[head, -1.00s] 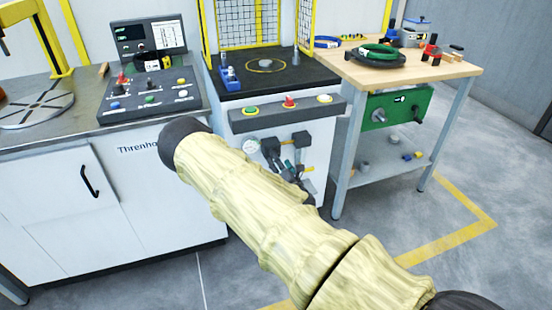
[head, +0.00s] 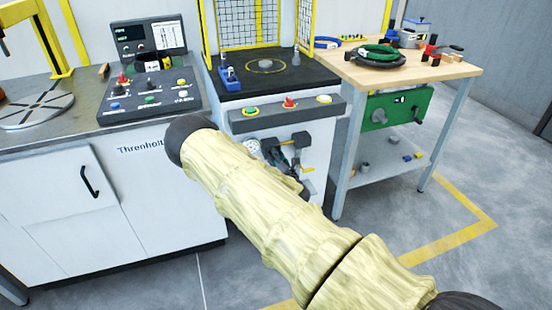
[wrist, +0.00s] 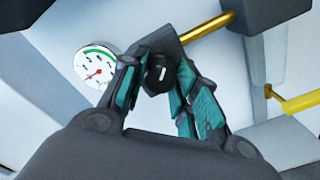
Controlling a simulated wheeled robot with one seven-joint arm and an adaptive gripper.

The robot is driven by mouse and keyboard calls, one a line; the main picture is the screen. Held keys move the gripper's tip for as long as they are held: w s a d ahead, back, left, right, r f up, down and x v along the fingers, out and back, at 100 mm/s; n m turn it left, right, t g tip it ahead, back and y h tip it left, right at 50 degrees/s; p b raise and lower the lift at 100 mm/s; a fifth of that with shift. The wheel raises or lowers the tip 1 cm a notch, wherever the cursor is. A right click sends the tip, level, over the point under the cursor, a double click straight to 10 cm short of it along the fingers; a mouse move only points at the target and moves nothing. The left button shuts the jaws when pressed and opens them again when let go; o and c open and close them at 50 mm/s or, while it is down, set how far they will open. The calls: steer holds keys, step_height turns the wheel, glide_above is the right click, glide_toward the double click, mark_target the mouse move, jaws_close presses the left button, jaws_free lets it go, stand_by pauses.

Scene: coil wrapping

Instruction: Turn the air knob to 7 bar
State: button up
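The air knob (wrist: 157,76) is black with a white mark on its face and sits in front of a grey regulator body in the wrist view. My gripper (wrist: 156,70) has its two teal-padded fingers on either side of the knob, tips closed in against it. The round white pressure gauge (wrist: 95,66) is left of the fingers, with a green arc and a red needle; its numbers are too small to read.
A brass-coloured pipe (wrist: 208,38) runs up right from the regulator, and a yellow handle (wrist: 296,103) lies further right. Above, a panel (head: 289,112) carries green, red and yellow buttons. A wooden-topped bench (head: 425,72) stands at right.

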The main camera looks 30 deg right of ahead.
steer(key=shift+m, duration=17.6)
